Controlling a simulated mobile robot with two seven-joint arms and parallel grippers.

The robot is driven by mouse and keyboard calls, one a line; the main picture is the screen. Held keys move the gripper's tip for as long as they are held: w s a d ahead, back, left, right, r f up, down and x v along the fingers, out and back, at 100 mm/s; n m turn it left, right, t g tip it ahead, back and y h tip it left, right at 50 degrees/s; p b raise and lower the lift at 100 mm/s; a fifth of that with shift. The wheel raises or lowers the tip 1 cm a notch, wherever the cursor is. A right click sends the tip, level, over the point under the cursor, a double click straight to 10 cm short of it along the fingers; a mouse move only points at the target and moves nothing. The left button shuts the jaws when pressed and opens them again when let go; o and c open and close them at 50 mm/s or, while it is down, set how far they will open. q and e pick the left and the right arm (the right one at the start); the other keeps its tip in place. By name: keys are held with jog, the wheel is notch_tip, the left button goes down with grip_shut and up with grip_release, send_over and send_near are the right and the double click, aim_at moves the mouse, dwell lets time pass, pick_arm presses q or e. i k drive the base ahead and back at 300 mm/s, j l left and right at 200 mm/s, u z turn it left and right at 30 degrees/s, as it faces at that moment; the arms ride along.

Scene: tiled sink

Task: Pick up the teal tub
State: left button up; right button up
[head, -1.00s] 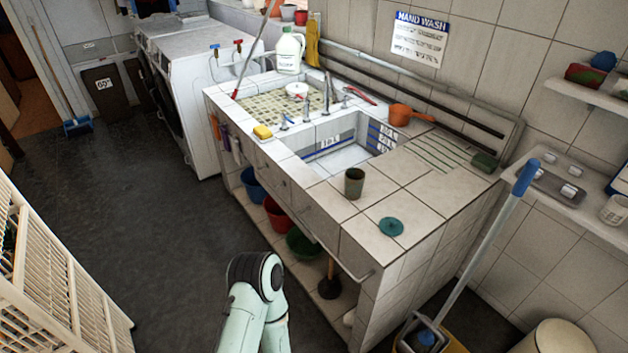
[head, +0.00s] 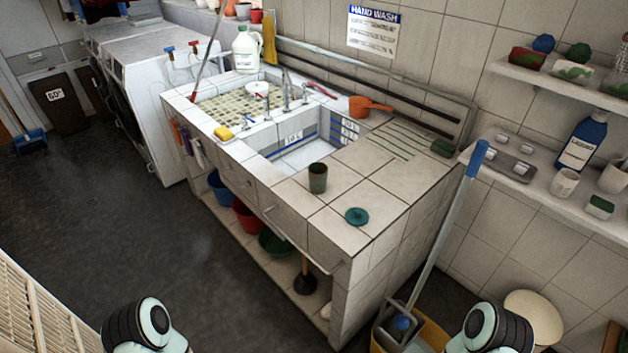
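No thing in view is plainly a teal tub. A flat, round teal piece (head: 357,216) lies on the near right corner of the tiled counter. A dark grey-green cup (head: 318,178) stands upright beside it, to the left. A dark green basin (head: 273,243) sits on the shelf under the counter, partly hidden by the counter front. Parts of my two arms show at the bottom edge, left and right, short of the counter. Neither gripper is in view.
The tiled counter (head: 386,190) holds the sink, a yellow sponge (head: 223,133) and an orange scoop (head: 370,106). A yellow mop bucket (head: 428,335) with a blue-topped mop stands at the counter's right end. A slatted white panel (head: 35,310) is at lower left. Dark floor between is clear.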

aim_at(317, 171)
jog(key=i+j+z, duration=0.15)
jog(key=j, duration=0.2)
jog(key=i+j+z, duration=0.15)
jog(key=j, duration=0.2)
jog(key=i+j+z, duration=0.15)
jog(key=j, duration=0.2)
